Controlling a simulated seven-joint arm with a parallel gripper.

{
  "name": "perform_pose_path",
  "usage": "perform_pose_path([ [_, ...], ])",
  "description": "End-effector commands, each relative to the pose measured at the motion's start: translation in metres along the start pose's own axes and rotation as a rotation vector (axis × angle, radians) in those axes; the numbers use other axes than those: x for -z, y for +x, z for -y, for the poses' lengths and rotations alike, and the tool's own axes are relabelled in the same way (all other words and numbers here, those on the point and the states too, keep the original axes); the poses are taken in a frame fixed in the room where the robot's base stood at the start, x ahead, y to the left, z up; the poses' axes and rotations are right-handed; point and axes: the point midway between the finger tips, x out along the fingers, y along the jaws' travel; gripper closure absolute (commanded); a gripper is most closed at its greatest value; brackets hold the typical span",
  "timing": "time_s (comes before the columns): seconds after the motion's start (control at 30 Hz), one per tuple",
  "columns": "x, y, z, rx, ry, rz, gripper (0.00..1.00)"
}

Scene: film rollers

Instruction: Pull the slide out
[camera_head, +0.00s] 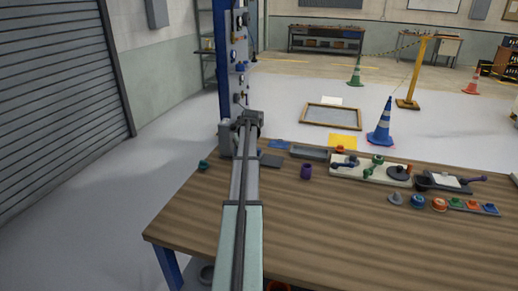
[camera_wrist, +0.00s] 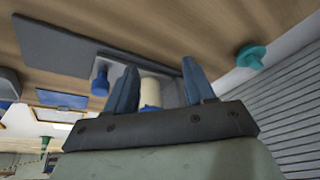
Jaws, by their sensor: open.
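My gripper (camera_wrist: 160,66) is open, its two blue-grey fingers spread apart in the wrist view. A cream cylinder with a blue end (camera_wrist: 150,94) shows between the fingers, with gaps visible beside it; I cannot tell whether it touches them. Behind it is a grey fixture (camera_wrist: 168,82) with a blue knob (camera_wrist: 100,82) on it. In the head view my arm covers most of this spot, and part of the grey fixture (camera_head: 225,142) shows left of the arm at the table's far left. I cannot tell which part is the slide.
A dark grey plate (camera_wrist: 55,45) lies beside the fixture. A teal knob (camera_wrist: 250,56) stands near the table edge. The front middle of the table is clear.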

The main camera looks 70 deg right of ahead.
Motion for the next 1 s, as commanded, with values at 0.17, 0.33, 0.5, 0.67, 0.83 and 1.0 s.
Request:
perform_pose_path([
  [0.17,0.019,-0.057,-0.056,-0.019,-0.03,-0.036,0.46],
  [0.33,0.025,-0.095,-0.088,-0.033,-0.055,-0.054,0.46],
  [0.5,0.025,-0.103,-0.097,-0.037,-0.063,-0.06,0.46],
  [0.67,0.026,-0.087,-0.097,-0.036,-0.064,-0.058,0.46],
  [0.83,0.028,-0.058,-0.098,-0.035,-0.064,-0.057,0.46],
  [1.0,0.03,-0.028,-0.099,-0.036,-0.064,-0.058,0.46],
])
